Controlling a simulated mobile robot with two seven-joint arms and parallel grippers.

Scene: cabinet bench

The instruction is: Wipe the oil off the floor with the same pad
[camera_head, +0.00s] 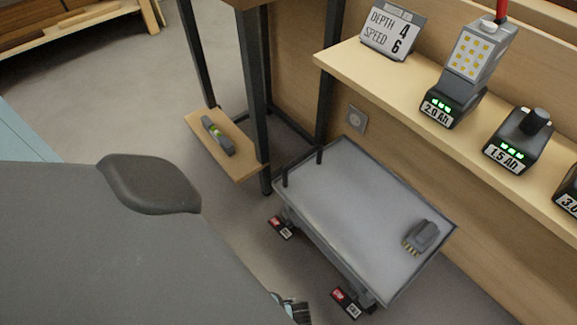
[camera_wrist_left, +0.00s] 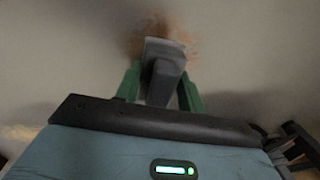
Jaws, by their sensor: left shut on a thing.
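In the left wrist view my left gripper (camera_wrist_left: 158,92) points at the floor, its two green fingers shut on a grey pad (camera_wrist_left: 163,58). A brown oil stain (camera_wrist_left: 180,28) on the pale floor shows just beyond and around the pad's far end. The pad covers part of the stain, and I cannot tell whether it touches the floor. The head view does not clearly show the pad, the stain or the left fingers. My right gripper is in neither view.
A grey wheeled cart (camera_head: 350,210) carries a small dark block (camera_head: 421,237). A wooden shelf (camera_head: 460,115) holds batteries and a sign (camera_head: 392,30). A low wooden ledge (camera_head: 230,160) holds a level (camera_head: 217,136). Dark posts (camera_head: 254,80) stand beside it. Open floor (camera_head: 100,100) lies at upper left.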

